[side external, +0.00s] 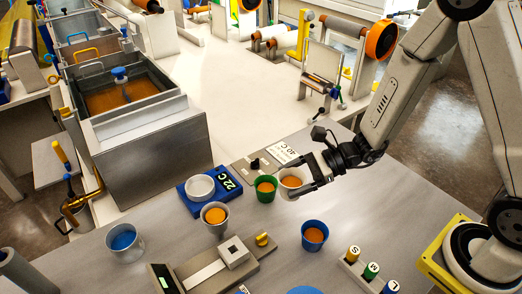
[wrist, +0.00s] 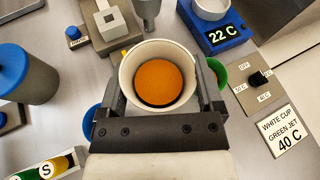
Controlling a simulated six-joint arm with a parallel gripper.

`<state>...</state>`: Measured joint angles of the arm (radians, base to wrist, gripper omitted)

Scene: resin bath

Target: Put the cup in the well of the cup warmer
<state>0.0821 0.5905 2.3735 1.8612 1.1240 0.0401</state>
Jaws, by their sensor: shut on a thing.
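A white cup (side external: 292,184) with orange resin in it is held between the fingers of my gripper (side external: 288,180). The wrist view shows the cup (wrist: 128,75) upright and close, with my gripper (wrist: 158,90) shut around its sides. The side view does not make its height above the table clear. The cup warmer (side external: 228,187) is a blue box reading 22 C, left of the held cup in the side view. Its white round well (side external: 200,187) looks empty. In the wrist view, the warmer (wrist: 228,36) is at the upper right, its well (wrist: 212,6) cut off by the edge.
A green cup (side external: 265,189) stands between the held cup and the warmer in the side view. A grey cup (side external: 216,225) and a blue cup (side external: 314,237) stand nearer. A knob panel (wrist: 262,90) and a sign reading WHITE CUP GREEN JET 40 C (wrist: 280,133) are right in the wrist view.

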